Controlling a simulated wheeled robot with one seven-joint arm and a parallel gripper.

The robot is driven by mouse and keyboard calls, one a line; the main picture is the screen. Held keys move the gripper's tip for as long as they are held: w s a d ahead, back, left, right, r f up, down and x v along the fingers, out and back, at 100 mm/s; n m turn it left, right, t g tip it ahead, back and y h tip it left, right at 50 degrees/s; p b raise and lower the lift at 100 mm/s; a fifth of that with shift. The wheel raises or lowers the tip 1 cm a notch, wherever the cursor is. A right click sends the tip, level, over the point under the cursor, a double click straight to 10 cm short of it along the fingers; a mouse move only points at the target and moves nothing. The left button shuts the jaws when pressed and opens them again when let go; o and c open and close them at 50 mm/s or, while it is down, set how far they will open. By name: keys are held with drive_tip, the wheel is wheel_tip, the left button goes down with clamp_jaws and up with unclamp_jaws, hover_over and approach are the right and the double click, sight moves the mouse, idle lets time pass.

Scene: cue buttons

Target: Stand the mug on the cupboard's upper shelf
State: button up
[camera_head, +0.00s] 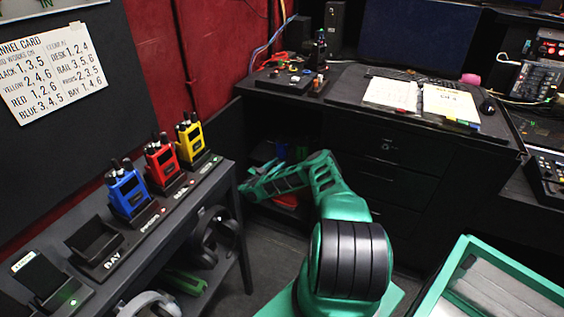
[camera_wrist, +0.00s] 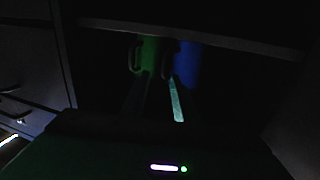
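In the wrist view a dim green mug (camera_wrist: 150,56) shows inside the dark cupboard, just below a shelf edge (camera_wrist: 190,35), with a handle on its left side. A blue shape (camera_wrist: 187,62), perhaps another mug, is right beside it. My gripper (camera_wrist: 158,80) points at the green mug with its two fingers apart. Its tips are near the mug's lower part; contact is too dark to judge. In the head view my arm reaches into the cupboard opening (camera_head: 262,152), and the gripper's tips are hidden there. Green and blue bits show inside.
A red item (camera_head: 286,200) lies low in the cupboard. Drawers (camera_head: 385,180) adjoin the opening on the right. The rack (camera_head: 150,235) with blue, red and yellow radios stands at the left, near my arm. A green-rimmed box (camera_head: 462,246) is at the lower right.

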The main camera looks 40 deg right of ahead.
drive_tip(key=shift+s+a, duration=0.15)
drive_tip(key=shift+a, duration=0.65)
drive_tip(key=shift+s+a, duration=0.15)
drive_tip(key=shift+a, duration=0.6)
